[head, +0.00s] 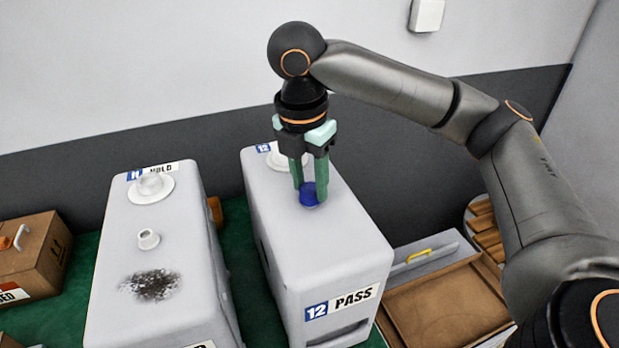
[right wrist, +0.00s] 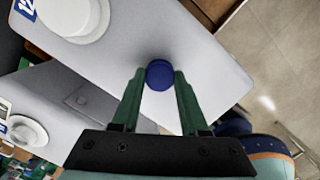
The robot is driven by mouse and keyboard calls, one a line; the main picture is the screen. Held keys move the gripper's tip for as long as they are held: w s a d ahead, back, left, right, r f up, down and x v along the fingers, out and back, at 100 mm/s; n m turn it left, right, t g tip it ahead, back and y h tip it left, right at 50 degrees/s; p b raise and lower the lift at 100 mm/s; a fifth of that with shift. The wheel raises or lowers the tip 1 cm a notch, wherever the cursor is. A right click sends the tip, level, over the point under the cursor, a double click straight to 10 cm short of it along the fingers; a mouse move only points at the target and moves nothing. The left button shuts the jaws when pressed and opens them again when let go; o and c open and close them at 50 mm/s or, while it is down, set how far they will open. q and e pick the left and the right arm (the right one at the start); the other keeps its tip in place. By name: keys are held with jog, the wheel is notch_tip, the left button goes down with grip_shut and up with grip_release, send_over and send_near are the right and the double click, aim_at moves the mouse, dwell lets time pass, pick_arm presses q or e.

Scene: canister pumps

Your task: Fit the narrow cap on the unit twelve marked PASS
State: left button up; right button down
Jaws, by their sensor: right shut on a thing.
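Unit twelve (head: 330,230) is a pale grey canister with a blue 12 and a PASS label (head: 342,302) on its front. A wide white fitting (head: 262,163) sits at the back of its top, also visible in the right wrist view (right wrist: 75,14). My right gripper (head: 310,188) points down, shut on a small blue cap (head: 309,197), at the middle of that top. The cap also shows between the fingertips in the right wrist view (right wrist: 159,74). The narrow neck is not visible; I cannot tell whether the cap touches it. My left gripper is out of view.
A second canister marked HOLD (head: 120,235) stands to the left, with a wide fitting (head: 150,188), a small bare neck (head: 148,239) and a dark stain. A cardboard box (head: 40,255) is at far left. A brown tray (head: 450,310) lies right of unit twelve.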

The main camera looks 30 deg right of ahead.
grip_release()
dwell(0.6)
jog(key=shift+r, duration=0.1)
notch_tip(320, 180, up, 9)
dwell(1.1)
dwell(0.5)
